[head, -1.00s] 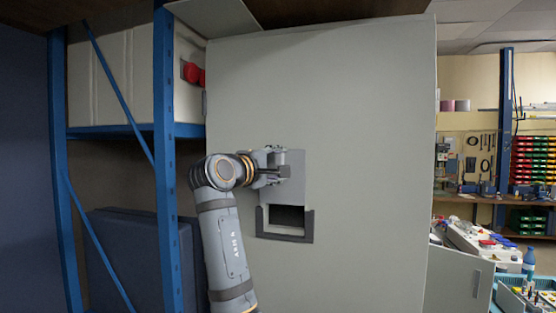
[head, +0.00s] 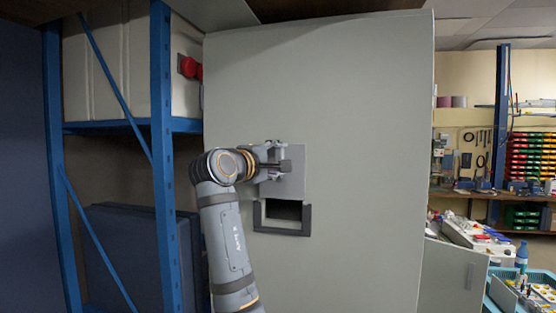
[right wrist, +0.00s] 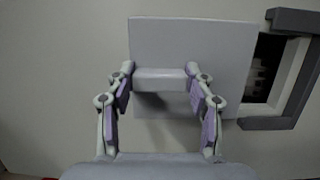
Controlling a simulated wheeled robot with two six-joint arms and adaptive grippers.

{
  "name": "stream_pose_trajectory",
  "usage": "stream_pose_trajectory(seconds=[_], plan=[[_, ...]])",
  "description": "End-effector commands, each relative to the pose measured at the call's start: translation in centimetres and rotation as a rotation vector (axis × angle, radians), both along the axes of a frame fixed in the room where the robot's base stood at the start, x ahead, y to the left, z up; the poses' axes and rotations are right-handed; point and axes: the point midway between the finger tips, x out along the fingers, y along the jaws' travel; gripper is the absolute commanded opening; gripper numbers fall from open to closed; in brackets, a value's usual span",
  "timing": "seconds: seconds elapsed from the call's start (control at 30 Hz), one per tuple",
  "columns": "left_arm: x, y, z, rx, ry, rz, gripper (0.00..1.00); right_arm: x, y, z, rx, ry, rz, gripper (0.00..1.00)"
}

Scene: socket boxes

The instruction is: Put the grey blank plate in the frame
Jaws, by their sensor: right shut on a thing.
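The grey blank plate (head: 294,183) is upright in front of the large pale panel, above the opening (head: 284,209). My right gripper (head: 274,168) is shut on the plate's raised grip. The right wrist view shows the finger pads of the gripper (right wrist: 160,82) at both ends of the grip on the plate (right wrist: 190,40). The dark U-shaped frame (head: 283,231) borders the opening at its sides and bottom; its top is open. The frame (right wrist: 290,105) is at the right in the wrist view. The plate's lower edge meets or covers the opening's top; the gap behind it is hidden. My left gripper is not in view.
The pale panel (head: 350,120) is clear around the frame. A blue shelf rack (head: 163,220) with a dark box (head: 125,255) stands close at the left. At the right are a blue tray (head: 504,294), a blue bottle (head: 522,255) and a workbench with coloured bins (head: 530,155).

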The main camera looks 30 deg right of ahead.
Motion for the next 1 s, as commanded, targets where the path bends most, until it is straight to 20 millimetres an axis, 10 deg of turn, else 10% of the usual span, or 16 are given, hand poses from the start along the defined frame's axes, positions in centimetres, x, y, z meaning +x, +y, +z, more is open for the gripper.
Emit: stream_pose_trajectory(seconds=[1.0], plan=[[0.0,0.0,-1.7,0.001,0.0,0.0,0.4,0.0,0.0,-2.3,-0.001,0.0,0.0,0.0]])
